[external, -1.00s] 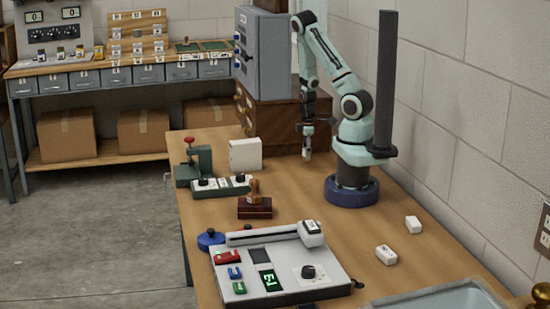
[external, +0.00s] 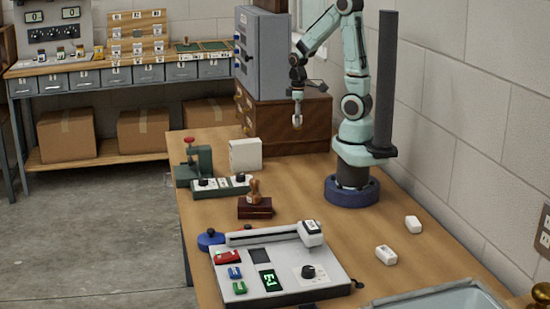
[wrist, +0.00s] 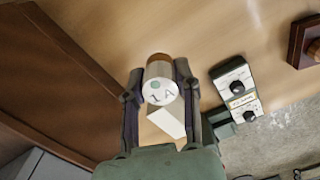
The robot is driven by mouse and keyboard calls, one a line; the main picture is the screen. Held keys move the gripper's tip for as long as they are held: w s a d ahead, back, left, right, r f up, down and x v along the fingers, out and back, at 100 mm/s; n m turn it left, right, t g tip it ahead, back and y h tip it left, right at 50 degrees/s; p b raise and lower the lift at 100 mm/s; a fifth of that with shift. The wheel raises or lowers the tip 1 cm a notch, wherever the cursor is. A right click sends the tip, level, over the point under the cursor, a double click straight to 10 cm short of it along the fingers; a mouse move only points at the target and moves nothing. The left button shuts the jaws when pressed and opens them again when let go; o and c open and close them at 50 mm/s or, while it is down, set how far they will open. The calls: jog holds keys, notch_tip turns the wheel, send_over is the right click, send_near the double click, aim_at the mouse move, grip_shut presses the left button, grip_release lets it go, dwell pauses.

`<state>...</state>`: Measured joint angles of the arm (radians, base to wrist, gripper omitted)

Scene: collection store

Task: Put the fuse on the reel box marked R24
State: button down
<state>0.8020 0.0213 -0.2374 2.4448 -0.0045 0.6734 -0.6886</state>
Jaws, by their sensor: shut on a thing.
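My gripper (external: 297,104) is shut on the fuse (external: 297,121), high above the table in front of the wooden drawer cabinet. In the wrist view the fuse (wrist: 160,90) sits between both fingers, its pale end marked "1A" facing the camera and a brown band at its far side. A plain white box (external: 245,154) stands on the table to the left of and below my gripper. It also shows partly hidden behind the fuse in the wrist view (wrist: 166,122). I cannot read the mark R24 on anything in view.
The wooden drawer cabinet (external: 315,130) stands behind my gripper. A green press (external: 200,163), a switch box (external: 222,187) and a stamp (external: 254,207) stand left. A grey console (external: 240,293) and white blocks (external: 386,255) are in front. The middle of the table is clear.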

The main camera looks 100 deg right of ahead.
jog(key=w+a+r+n, duration=0.2)
jog(key=w+r, duration=0.4)
jog(key=r, duration=0.1)
send_over(245, 141)
jog(key=f, duration=0.8)
jog(key=shift+s+a+f, duration=0.3)
jog(key=shift+a, duration=0.1)
jog(key=shift+w+d+f, duration=0.25)
jog(key=shift+d+f, duration=0.05)
jog(key=shift+f, duration=1.65)
jog(key=c, duration=0.8)
grip_release()
jog(key=shift+f, duration=0.15)
